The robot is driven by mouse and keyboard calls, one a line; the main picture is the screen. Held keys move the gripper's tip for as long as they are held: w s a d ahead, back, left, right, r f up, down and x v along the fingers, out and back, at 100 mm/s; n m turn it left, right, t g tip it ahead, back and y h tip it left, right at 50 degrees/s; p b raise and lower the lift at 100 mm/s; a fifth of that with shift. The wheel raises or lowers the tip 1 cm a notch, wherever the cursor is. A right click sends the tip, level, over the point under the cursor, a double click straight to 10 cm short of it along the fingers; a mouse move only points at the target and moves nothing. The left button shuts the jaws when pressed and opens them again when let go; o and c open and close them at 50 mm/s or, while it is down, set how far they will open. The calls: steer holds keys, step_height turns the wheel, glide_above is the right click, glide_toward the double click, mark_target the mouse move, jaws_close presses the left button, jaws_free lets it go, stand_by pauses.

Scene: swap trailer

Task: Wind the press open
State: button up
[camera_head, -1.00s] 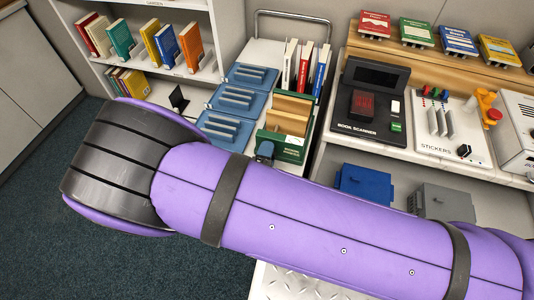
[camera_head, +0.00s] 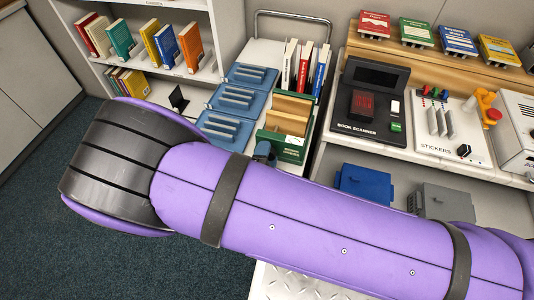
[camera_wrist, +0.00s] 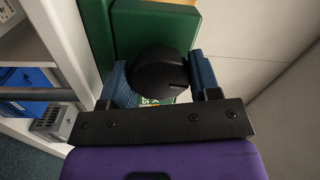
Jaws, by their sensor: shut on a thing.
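The press (camera_head: 287,146) is a green body with wooden boards, at the front of the cart in the head view. Its green front (camera_wrist: 134,30) also shows in the wrist view, with a round black knob (camera_wrist: 158,78) on it. My gripper (camera_wrist: 161,84) has its two blue fingers on either side of the knob and is shut on it. In the head view only a small blue part of my gripper (camera_head: 263,151) shows at the press's near left side. My purple arm hides the rest, and the knob is not visible there.
Blue slotted racks (camera_head: 229,98) stand left of the press, with upright books (camera_head: 304,66) behind it. A book scanner (camera_head: 366,98) and a sticker station (camera_head: 448,125) are to the right. A bookshelf (camera_head: 142,62) is at the left.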

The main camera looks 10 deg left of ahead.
steer(key=o, duration=0.9)
steer(key=s, duration=1.1)
steer(key=shift+a+f, duration=0.25)
steer(key=shift+f, duration=0.1)
